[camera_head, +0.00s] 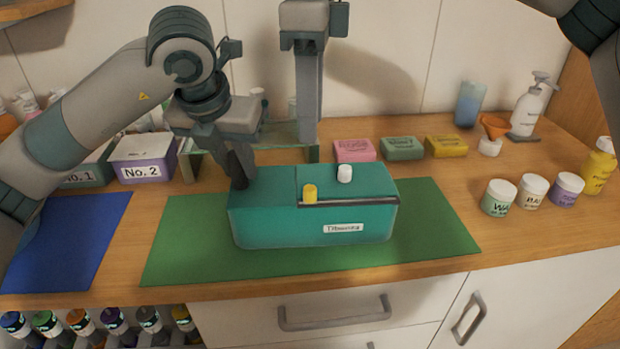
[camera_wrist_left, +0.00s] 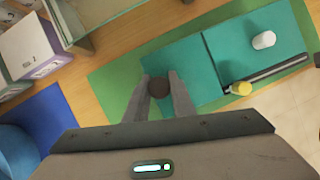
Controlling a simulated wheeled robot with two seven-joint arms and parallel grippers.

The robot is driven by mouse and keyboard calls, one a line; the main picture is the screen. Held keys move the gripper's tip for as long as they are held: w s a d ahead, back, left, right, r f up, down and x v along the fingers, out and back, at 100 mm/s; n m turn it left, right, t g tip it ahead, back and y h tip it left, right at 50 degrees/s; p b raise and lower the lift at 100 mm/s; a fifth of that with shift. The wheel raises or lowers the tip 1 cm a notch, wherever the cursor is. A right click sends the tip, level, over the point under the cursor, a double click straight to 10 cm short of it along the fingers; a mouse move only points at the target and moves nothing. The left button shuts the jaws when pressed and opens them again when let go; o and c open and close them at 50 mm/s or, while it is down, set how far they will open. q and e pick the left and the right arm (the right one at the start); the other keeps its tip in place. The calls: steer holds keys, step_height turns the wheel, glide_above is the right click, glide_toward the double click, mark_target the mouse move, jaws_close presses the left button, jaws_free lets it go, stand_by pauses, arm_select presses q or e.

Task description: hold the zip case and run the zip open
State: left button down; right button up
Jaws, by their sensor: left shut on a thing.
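The teal zip case (camera_head: 265,228) lies on the green mat (camera_head: 440,230). A dark zip strip (camera_head: 355,201) runs along the right part of its top front edge. A yellow pull (camera_head: 309,193) sits at the strip's left end, and a white knob (camera_head: 344,173) stands on the top. My left gripper (camera_head: 238,175) is shut on a dark round knob (camera_wrist_left: 159,87) at the case's left end. The case also shows in the left wrist view (camera_wrist_left: 195,70).
A glass-like stand (camera_head: 270,157) is behind the case. Pink, green and yellow boxes (camera_head: 402,148) line the back. Several jars (camera_head: 499,198) and a pump bottle (camera_head: 527,110) stand right. A No. 2 box (camera_head: 143,160) and a blue mat (camera_head: 70,240) are left.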

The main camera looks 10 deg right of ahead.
mark_target(310, 187)
stand_by(0.3)
step_height(310, 187, down, 12)
stand_by(0.7)
jaws_close()
